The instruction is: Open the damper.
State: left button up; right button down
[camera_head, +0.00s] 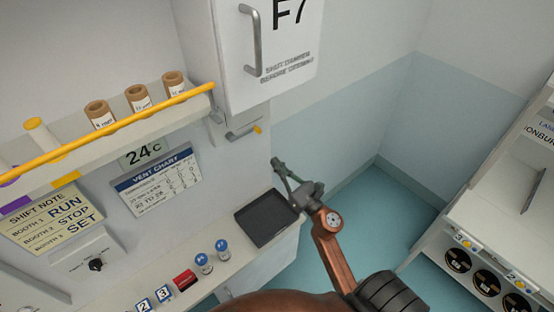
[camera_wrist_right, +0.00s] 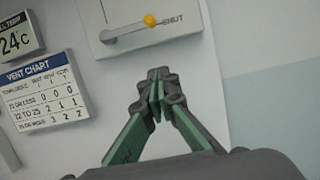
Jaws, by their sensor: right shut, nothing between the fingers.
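The damper is a small white plate with a grey lever (camera_head: 240,132) ending in a yellow knob (camera_head: 258,129), under the cabinet marked F7. In the right wrist view the lever (camera_wrist_right: 125,29) points right, and its yellow knob (camera_wrist_right: 151,20) is beside the word SHUT. My right gripper (camera_head: 278,163) is below and a little right of the knob, apart from it. In the wrist view its green-sided fingers (camera_wrist_right: 157,75) are together and empty, below the damper plate. My left gripper is not in view.
A white F7 cabinet (camera_head: 268,50) with a handle hangs above; its label reads shut damper before opening. A 24°C display (camera_head: 144,153) and vent chart (camera_head: 155,180) are left. A dark tray (camera_head: 266,217) lies on the counter below.

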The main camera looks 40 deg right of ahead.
jog(key=w+r+p, duration=0.5)
jog(key=w, duration=0.2)
jog(key=shift+w+a+r+p, duration=0.15)
jog(key=shift+a+r+p, duration=0.1)
jog(key=shift+r+p, duration=0.15)
